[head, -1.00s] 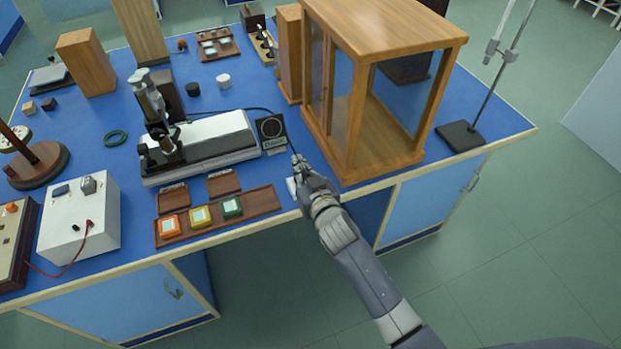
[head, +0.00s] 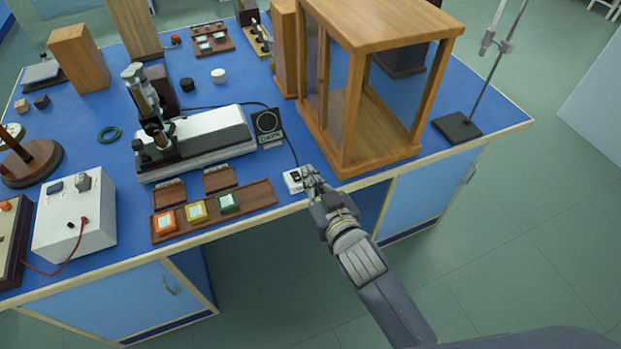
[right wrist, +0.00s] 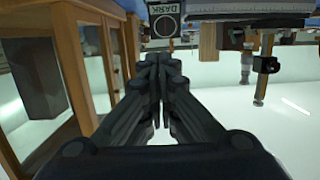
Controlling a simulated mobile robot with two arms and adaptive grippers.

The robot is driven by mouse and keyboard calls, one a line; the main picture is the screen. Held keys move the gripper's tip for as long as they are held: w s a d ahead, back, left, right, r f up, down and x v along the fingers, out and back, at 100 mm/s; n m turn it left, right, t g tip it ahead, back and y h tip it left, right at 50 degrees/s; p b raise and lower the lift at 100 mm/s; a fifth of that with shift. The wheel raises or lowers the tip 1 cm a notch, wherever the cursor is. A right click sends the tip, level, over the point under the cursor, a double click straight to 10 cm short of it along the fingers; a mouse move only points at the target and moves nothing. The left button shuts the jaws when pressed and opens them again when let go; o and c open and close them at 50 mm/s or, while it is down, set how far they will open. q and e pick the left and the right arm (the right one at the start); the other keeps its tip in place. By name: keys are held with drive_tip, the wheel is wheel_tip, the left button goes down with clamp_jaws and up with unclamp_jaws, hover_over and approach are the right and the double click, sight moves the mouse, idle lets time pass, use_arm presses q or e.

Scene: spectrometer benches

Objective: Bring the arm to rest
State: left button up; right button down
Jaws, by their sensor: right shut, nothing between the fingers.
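My right gripper (head: 311,178) is at the front edge of the blue bench, in front of the wooden glazed case. Its fingers are together and hold nothing, as the right wrist view (right wrist: 160,85) also shows. A small white box with a dark marking (head: 293,181) sits at the bench edge just left of the fingertips; I cannot tell whether they touch. My left gripper is in neither view.
The wooden glazed case (head: 392,154) stands close beyond the gripper. A white instrument with a black eyepiece column (head: 215,140), a sign plate (head: 267,126) and a wooden tray with coloured blocks (head: 262,194) lie to the left. Open floor (head: 530,250) is at the right.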

drive_tip(key=s+d+f+g+h, duration=0.1)
drive_tip(key=s+d+f+g, duration=0.2)
drive_tip(key=f, duration=0.8)
drive_tip(key=s+d+f+g+h, duration=0.1)
drive_tip(key=s+d+f, duration=0.3)
drive_tip(key=f, duration=0.7)
drive_tip(key=s+d+f+g+h, duration=0.15)
drive_tip(key=s+f, duration=0.25)
drive_tip(key=f, duration=0.7)
drive_tip(key=s+d+f+g, duration=0.2)
drive_tip(key=s+f, duration=0.4)
drive_tip(key=s, duration=0.5)
drive_tip(key=s+d+f+g+h, duration=0.1)
drive_tip(key=s+d+f+g, duration=0.2)
drive_tip(key=s, duration=0.8)
drive_tip(key=s+d+f+m+g, duration=0.1)
drive_tip(key=s+d+f+g, duration=0.2)
drive_tip(key=s+d+f, duration=0.3)
drive_tip(key=s+f, duration=0.4)
drive_tip(key=s, duration=0.1)
drive_tip(key=shift+s, duration=0.15)
drive_tip(key=shift+f, duration=0.1)
